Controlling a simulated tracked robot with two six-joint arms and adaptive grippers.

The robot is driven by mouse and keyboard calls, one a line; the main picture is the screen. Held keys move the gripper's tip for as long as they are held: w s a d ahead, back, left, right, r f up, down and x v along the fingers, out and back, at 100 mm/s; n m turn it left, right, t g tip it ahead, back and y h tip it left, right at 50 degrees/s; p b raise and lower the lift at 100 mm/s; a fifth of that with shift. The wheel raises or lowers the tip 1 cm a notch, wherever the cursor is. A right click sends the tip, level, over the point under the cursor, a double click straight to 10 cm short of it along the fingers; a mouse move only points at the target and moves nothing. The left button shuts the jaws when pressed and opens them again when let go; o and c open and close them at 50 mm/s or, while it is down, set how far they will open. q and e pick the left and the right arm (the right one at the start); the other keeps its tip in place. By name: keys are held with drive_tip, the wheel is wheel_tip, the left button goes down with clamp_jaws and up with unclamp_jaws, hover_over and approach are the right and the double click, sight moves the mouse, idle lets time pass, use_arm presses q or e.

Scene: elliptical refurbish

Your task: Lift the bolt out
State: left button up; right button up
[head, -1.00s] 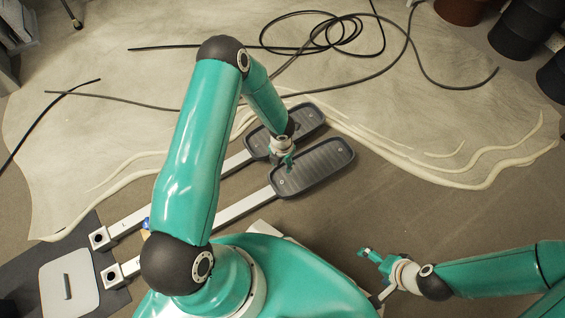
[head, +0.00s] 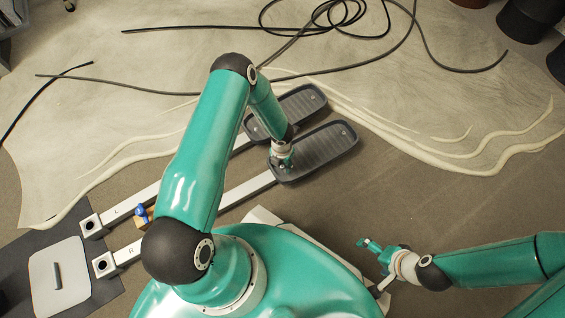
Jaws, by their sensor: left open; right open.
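Two dark grey foot pedals lie on the floor, the far pedal (head: 303,100) and the near pedal (head: 325,146), each on a pale metal bar. The bars carry the letters L and R near their square ends. My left gripper (head: 282,163) points down at the left end of the near pedal. It is open, and its fingertips are small and partly hidden. I cannot make out a bolt there; the gripper covers that spot. My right gripper (head: 368,245) is open and empty over bare floor, away from the pedals.
A dark mat (head: 22,250) with a pale handled lid (head: 60,278) lies at the lower left. A small blue and tan object (head: 143,216) sits between the bars. Black cables (head: 345,35) lie on the pale floor covering (head: 130,75). Dark cylinders (head: 530,18) stand upper right.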

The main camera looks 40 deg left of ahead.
use_arm(q)
clamp_jaws()
drive_tip(key=shift+r, duration=0.25)
drive_tip(key=shift+r+p, duration=1)
drive_tip(key=shift+r, duration=0.2)
drive_tip(key=shift+r, duration=0.1)
drive_tip(key=shift+r+p, duration=1.3)
drive_tip(key=shift+r, duration=0.6)
